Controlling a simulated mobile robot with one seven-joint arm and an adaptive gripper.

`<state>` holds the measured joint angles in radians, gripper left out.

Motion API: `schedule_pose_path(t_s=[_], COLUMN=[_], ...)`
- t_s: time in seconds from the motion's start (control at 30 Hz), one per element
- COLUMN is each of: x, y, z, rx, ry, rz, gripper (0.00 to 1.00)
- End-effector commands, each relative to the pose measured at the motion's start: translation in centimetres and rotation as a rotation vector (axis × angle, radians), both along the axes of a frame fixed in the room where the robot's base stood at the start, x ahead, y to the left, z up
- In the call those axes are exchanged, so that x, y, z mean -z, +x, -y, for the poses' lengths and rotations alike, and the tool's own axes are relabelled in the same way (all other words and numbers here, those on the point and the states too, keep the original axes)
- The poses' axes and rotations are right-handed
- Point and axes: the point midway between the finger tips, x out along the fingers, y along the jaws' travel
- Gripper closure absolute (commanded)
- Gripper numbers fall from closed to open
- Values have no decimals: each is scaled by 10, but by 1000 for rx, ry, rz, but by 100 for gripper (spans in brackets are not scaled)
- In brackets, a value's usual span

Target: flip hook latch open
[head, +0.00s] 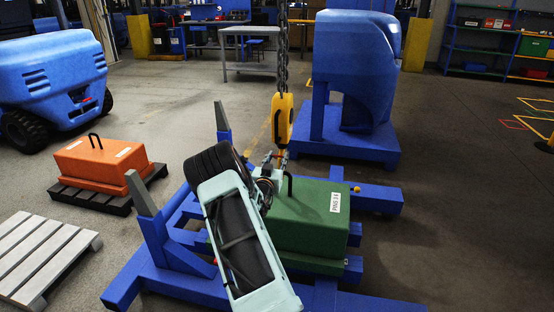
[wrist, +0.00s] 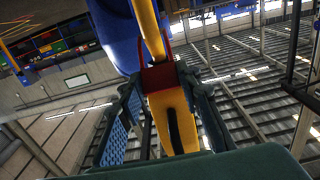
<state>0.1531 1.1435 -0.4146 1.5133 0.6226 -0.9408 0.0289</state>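A yellow hook block (head: 282,118) hangs on a dark chain in the head view. Its lower hook end is partly hidden by my gripper (head: 274,160). In the wrist view the yellow hook body (wrist: 168,110) has a dark slot, and a red latch piece (wrist: 160,76) sits across it below a yellow curved bar (wrist: 150,28). My gripper (wrist: 163,80) has one finger on each side of the hook. The fingers look spread, with a gap to the hook; contact at the tips is unclear.
A green counterweight (head: 310,215) with a black handle stands on a blue frame (head: 180,280) below the hook. A blue shell on a stand (head: 350,80) is behind it. An orange weight (head: 100,162) and a pallet (head: 40,255) lie left.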

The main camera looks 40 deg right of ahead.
Motion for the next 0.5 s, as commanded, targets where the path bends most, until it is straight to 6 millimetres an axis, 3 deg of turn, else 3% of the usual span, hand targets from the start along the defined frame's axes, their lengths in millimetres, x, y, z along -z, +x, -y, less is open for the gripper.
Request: schedule_pose_path(t_s=[0.2, 0.5], x=[0, -7], y=[0, 1], z=[0, 3], rx=[0, 2], ry=[0, 31], rz=[0, -24], gripper=[100, 100])
